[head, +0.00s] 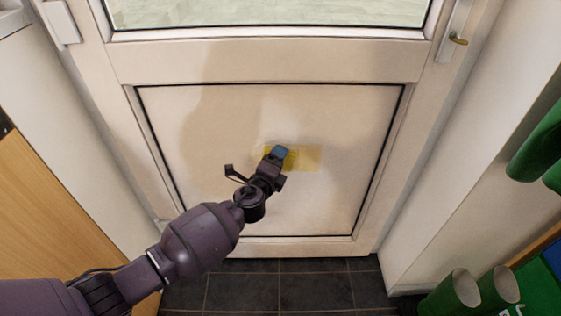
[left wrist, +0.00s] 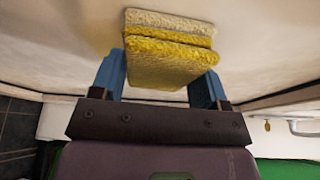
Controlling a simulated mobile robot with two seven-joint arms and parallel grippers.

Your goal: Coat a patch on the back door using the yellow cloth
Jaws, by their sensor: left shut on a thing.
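The back door (head: 200,110) is off-white, with a large lower panel framed by a dark line. My left gripper (head: 277,156) is at the middle of this panel. It is shut on the yellow cloth (left wrist: 170,65), a thick folded pad between its blue fingers in the left wrist view. The cloth is at the door surface and appears to touch it. In the head view the gripper hides most of the cloth. A pale yellow patch (head: 308,158) shows on the panel just right of the gripper. My right gripper is not in view.
A door handle (head: 457,39) is at the upper right, below it a white wall. A wooden cabinet (head: 45,190) stands at the left. Green boots (head: 453,292) stand at the lower right. The dark tiled floor (head: 310,290) before the door is clear.

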